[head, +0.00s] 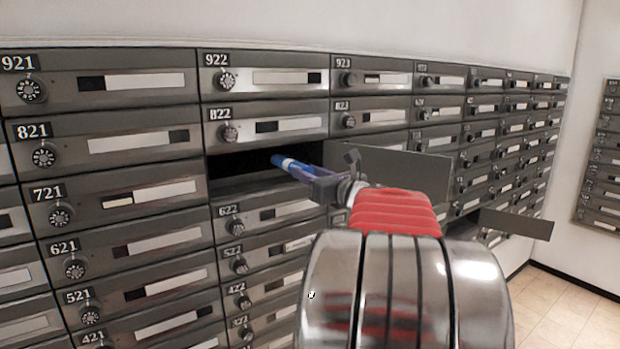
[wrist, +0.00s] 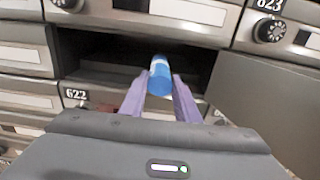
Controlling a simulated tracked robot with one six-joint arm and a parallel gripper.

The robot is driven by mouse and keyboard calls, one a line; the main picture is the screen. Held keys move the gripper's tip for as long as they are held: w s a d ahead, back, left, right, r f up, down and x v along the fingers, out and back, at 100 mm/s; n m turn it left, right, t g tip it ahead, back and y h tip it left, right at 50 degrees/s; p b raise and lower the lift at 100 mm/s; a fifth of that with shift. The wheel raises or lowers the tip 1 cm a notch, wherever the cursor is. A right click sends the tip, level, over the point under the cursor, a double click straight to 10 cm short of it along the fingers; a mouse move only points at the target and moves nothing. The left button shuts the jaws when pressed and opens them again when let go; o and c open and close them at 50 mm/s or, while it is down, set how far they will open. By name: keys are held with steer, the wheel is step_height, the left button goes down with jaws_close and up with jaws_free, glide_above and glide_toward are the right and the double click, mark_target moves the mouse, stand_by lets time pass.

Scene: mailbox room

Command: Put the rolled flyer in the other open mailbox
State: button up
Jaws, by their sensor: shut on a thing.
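The rolled flyer (head: 284,163) is a blue roll with a pale band in the head view. My gripper (head: 303,176) is shut on it, its purple fingers on either side in the wrist view (wrist: 158,92). The flyer (wrist: 160,76) points at the dark opening of an open mailbox (head: 235,167) below 822 and above 622. I cannot tell whether its tip is inside. That mailbox's door (head: 405,168) stands swung out to the right. A second open door (head: 516,223) sticks out lower and farther right; its opening is mostly hidden.
Closed mailboxes with dials and label strips fill the wall around the opening, such as 822 (head: 265,126) and 622 (head: 262,215). The near open door (wrist: 270,110) stands close to the right of my gripper. Tiled floor (head: 565,300) is clear at the lower right.

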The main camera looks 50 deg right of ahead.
mark_target(285, 166)
steer(key=shift+f+x, duration=0.15)
steer(key=shift+x, duration=2.35)
steer(key=shift+f+x, duration=0.15)
steer(key=shift+x, duration=2.35)
steer(key=shift+f+x, duration=0.25)
steer(key=shift+x, duration=0.9)
steer(key=o, duration=1.1)
steer(key=shift+s, duration=0.25)
steer(key=v, duration=1.2)
